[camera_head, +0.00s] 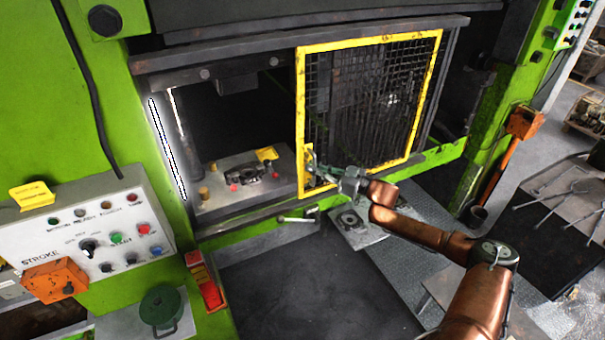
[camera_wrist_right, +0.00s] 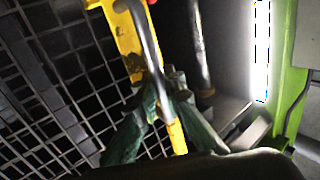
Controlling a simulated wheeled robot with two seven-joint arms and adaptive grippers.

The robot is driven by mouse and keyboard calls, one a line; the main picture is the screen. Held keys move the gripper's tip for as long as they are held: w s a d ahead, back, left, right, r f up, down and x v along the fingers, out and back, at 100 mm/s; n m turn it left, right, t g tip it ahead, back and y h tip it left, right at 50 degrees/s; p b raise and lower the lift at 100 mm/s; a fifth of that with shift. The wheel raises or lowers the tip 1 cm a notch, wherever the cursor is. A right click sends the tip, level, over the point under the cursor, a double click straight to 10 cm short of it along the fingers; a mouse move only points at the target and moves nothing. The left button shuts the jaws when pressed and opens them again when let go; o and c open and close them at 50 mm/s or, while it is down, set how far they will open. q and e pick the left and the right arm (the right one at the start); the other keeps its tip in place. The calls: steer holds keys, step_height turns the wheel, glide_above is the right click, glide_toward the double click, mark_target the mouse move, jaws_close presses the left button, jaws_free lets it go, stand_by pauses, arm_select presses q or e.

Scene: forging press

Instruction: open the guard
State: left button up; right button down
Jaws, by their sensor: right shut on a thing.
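The guard (camera_head: 299,95) is a black mesh panel in a yellow frame on the front of the green press. It covers the right part of the press opening, and the left part is uncovered. A handle sits low on the guard's left upright; it shows as a grey bar (camera_wrist_right: 146,40) in the right wrist view. My right gripper (camera_head: 318,168) is at this handle, its arm coming from the lower right. In the right wrist view its green fingers (camera_wrist_right: 164,88) are shut around the bar. My left gripper is not in view.
A die block (camera_head: 225,195) with small parts lies in the uncovered opening, beside a lit white strip (camera_head: 167,148). A control panel (camera_head: 85,240) juts out at left, with a green round object (camera_head: 160,307) below. An orange post (camera_head: 500,155) stands right of the guard.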

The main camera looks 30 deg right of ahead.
steer(key=shift+d, duration=0.75)
steer(key=c, duration=2)
jaws_free()
steer(key=shift+c, duration=0.2)
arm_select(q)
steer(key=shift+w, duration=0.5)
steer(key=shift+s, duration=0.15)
arm_select(e)
steer(key=v, duration=1.2)
